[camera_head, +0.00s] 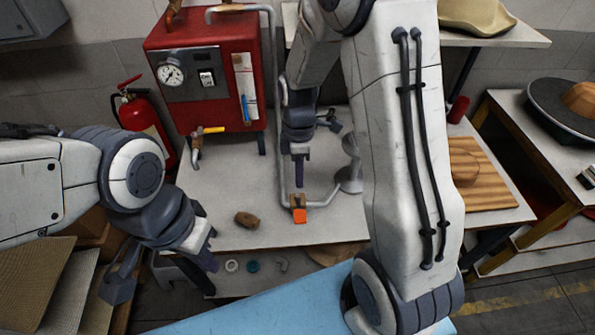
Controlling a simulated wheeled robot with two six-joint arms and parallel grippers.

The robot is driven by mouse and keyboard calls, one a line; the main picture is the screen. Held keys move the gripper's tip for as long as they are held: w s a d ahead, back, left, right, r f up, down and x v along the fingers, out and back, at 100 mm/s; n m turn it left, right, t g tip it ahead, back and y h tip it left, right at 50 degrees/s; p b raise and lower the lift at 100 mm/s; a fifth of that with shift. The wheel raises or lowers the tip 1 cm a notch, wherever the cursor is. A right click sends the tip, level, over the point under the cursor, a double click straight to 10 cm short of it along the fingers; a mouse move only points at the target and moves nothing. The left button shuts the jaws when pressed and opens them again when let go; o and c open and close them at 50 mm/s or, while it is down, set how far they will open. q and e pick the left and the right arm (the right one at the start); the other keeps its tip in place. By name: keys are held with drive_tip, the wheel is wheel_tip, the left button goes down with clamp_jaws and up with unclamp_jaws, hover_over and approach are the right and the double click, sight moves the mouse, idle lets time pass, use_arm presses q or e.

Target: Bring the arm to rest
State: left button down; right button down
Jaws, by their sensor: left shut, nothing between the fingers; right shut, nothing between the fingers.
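My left arm comes in from the left, and its dark gripper (208,260) points down near the front left corner of the grey worktable (225,185). It is shut and empty. My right arm rises large through the middle right and folds down from the top. Its dark gripper (299,180) points down, shut and empty, above an orange-ended part (298,212) of a bent metal pipe on the table. A small gap seems to separate them, though contact is hard to judge. My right arm hides part of the worktable's right side.
A red boiler (215,100) with a gauge stands at the back left, with a fire extinguisher (143,120) beside it. A brown lump (247,220) lies on the table. A wooden board (485,180) lies to the right. A dark-brimmed hat (550,105) sits on the side table (515,115).

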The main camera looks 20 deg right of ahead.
drive_tip(key=s+a+r+m+t+b, duration=0.1)
drive_tip(key=s+a+r+m+b, duration=0.15)
drive_tip(key=s+a+r, duration=0.5)
drive_tip(key=s+a+r+m, duration=0.1)
drive_tip(key=s+a+m, duration=0.4)
drive_tip(key=s, duration=0.6)
drive_tip(key=shift+s+a+t+y+b, duration=0.15)
drive_tip(key=shift+s+t+y+b, duration=0.2)
drive_tip(key=shift+t+b, duration=0.1)
drive_tip(key=shift+r, duration=0.1)
idle(0.7)
drive_tip(key=w+d+f+n+g+b, duration=0.1)
drive_tip(key=w+d+f+n+b, duration=0.1)
drive_tip(key=w+d, duration=0.4)
drive_tip(key=w+d+f+n+g+b, duration=0.1)
drive_tip(key=w+d+f+n+b, duration=0.2)
drive_tip(key=w, duration=1.1)
drive_tip(key=d+f+n, duration=0.2)
drive_tip(key=d+f, duration=0.1)
drive_tip(key=d, duration=0.1)
drive_tip(key=shift+w+f, duration=0.25)
drive_tip(key=shift+w, duration=0.05)
drive_tip(key=shift+n, duration=0.25)
